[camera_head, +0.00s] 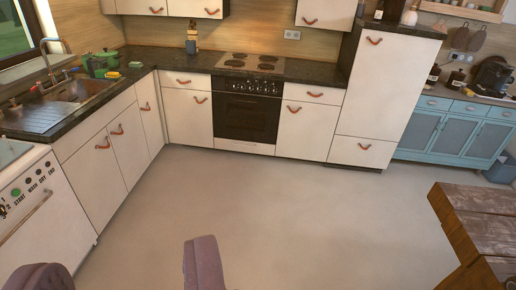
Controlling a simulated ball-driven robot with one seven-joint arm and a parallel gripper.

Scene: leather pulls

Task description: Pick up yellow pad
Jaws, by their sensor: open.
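A small yellow pad (114,74) lies on the dark countertop at the far left, just to the right of the sink and in front of a green object. My gripper is not in view.
A green pot-like object (101,64) stands beside the sink (75,92) and its tall faucet. White cabinets line the walls. Purple chair backs (204,262) rise at the bottom, and a wooden table (480,225) stands at right. The middle floor (260,205) is clear.

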